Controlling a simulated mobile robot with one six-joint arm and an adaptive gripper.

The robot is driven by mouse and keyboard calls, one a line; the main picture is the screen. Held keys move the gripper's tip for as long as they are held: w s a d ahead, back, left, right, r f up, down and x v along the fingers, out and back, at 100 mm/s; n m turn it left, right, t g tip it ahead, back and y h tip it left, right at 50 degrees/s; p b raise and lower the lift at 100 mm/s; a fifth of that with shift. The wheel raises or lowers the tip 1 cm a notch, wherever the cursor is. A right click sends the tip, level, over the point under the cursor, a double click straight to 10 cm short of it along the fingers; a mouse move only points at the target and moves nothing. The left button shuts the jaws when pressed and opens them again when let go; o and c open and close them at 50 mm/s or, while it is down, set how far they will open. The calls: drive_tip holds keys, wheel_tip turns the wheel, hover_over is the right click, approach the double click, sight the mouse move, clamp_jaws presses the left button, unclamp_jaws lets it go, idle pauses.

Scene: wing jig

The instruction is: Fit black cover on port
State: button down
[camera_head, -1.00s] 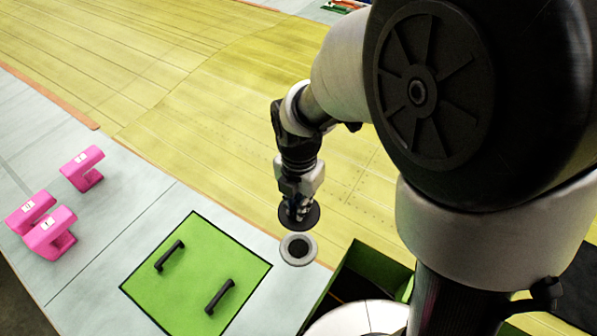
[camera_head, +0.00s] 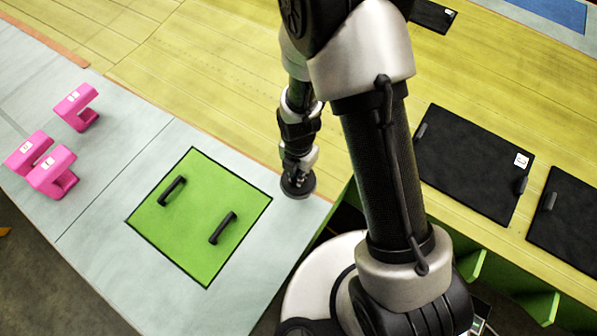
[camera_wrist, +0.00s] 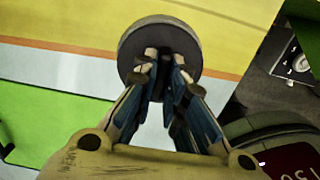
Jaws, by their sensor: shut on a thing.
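The round black cover (camera_head: 297,189) is at the port's place on the grey-white surface, near its right edge. It hides the port, so I cannot tell whether it is seated or just above it. My gripper (camera_head: 297,173) is above the cover, shut on its middle. In the wrist view the cover (camera_wrist: 133,45) is a dark disc beyond my gripper (camera_wrist: 163,68), whose fingers are close together on the cover's centre. The fingers hide the cover's grip part.
A green panel (camera_head: 200,215) with two black handles lies just left of the cover. Several pink clamp-like blocks (camera_head: 76,106) stand further left. Black panels (camera_head: 470,165) lie to the right on the yellow surface (camera_head: 200,60). An open green-edged bay borders the cover's right side.

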drive_tip(key=shift+f, duration=0.15)
drive_tip(key=shift+f, duration=0.2)
drive_tip(key=c, duration=1.7)
unclamp_jaws()
drive_tip(key=shift+o, duration=0.2)
wheel_tip(320, 180, up, 13)
drive_tip(key=shift+f, duration=0.2)
